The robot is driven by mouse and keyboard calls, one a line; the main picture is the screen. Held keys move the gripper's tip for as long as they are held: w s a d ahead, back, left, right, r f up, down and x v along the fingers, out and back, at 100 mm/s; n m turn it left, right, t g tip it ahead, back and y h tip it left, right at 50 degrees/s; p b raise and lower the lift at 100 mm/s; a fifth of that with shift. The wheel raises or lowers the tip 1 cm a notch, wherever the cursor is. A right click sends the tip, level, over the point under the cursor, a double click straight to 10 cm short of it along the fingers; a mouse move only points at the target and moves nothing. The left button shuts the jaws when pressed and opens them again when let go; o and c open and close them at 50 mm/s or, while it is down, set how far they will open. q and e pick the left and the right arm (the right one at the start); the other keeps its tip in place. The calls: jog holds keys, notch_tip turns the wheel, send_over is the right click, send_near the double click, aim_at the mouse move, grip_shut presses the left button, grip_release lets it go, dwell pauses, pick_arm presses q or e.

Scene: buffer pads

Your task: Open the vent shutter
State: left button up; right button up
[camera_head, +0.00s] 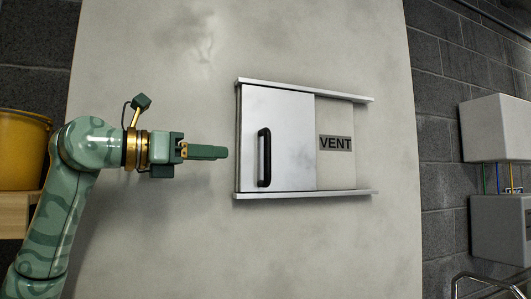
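The vent shutter (290,125) is a pale flat panel between an upper rail and a lower rail on a light wall board. It sits at the left end of the rails. A black upright bar handle (264,157) is on its left part. To its right is a lighter plate with a dark VENT label (335,143). My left gripper (222,152) is left of the shutter, pointing right toward the handle and apart from it in the picture. Its fingers overlap in this view, so any gap is hidden. My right gripper is not in view.
The upper rail (330,91) and lower rail (330,194) stick out from the wall board (300,245). A yellow bucket (22,150) stands on a wooden surface at left. Grey boxes (497,128) with coloured wires are on the block wall at right.

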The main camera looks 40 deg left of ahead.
aim_at(267, 175)
pick_arm(q)
jog(key=p+x, duration=0.2)
jog(key=x, duration=1)
jog(key=shift+w+d, duration=0.15)
jog(key=shift+w, duration=0.2)
grip_shut()
